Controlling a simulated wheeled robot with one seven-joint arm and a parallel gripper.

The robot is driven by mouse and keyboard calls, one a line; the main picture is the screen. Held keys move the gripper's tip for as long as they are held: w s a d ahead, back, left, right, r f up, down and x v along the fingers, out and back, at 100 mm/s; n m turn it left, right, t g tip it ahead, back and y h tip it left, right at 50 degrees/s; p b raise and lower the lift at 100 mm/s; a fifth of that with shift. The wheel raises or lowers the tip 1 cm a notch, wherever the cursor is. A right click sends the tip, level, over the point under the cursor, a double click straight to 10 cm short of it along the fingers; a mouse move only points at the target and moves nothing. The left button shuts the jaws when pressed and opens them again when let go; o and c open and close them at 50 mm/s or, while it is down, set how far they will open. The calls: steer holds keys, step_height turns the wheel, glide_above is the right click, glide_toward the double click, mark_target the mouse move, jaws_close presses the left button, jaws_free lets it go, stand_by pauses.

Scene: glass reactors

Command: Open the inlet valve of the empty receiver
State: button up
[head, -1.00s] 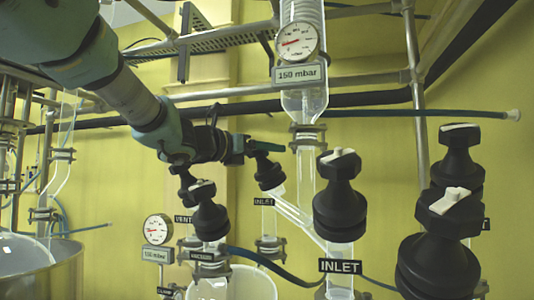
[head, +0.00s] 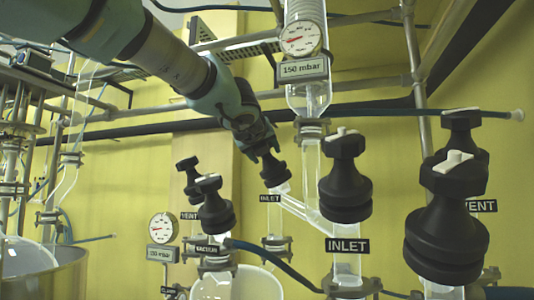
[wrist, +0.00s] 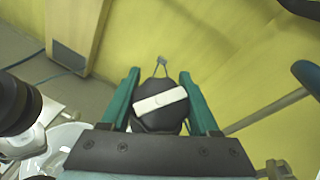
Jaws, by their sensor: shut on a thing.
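The rear inlet valve (head: 275,172) is a black knob above an INLET label (head: 269,198), left of the slanted glass tube. My gripper (head: 263,152) comes down on its top from the upper left and is shut on it. In the wrist view, the green fingers (wrist: 161,100) lie on both sides of the black knob. Its white bar (wrist: 160,102) runs crosswise between the fingers, slightly tilted. A nearer inlet valve (head: 344,180) stands to the right above a larger INLET label (head: 347,245). A round glass vessel (head: 238,283) shows low in the head view; its contents are unclear.
A vacuum valve (head: 213,205) and a vent valve (head: 190,182) stand close left of my gripper. A large black valve (head: 447,220) stands at the right. A gauge (head: 300,40) reading 150 mbar hangs above. Metal rails (head: 375,91) and a blue hose (head: 275,262) cross the area.

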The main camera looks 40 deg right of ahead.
steer(key=shift+w+a+n+t+y, duration=0.1)
steer(key=shift+n+t+y, duration=0.3)
steer(key=shift+n+y, duration=0.4)
steer(key=shift+n, duration=0.3)
steer(key=o, duration=1.4)
steer(key=shift+f, duration=0.1)
steer(key=b+v, duration=0.1)
steer(key=v, duration=0.9)
steer(key=shift+s+a+b, duration=0.25)
steer(key=shift+a+b, duration=0.05)
steer(key=shift+b, duration=0.1)
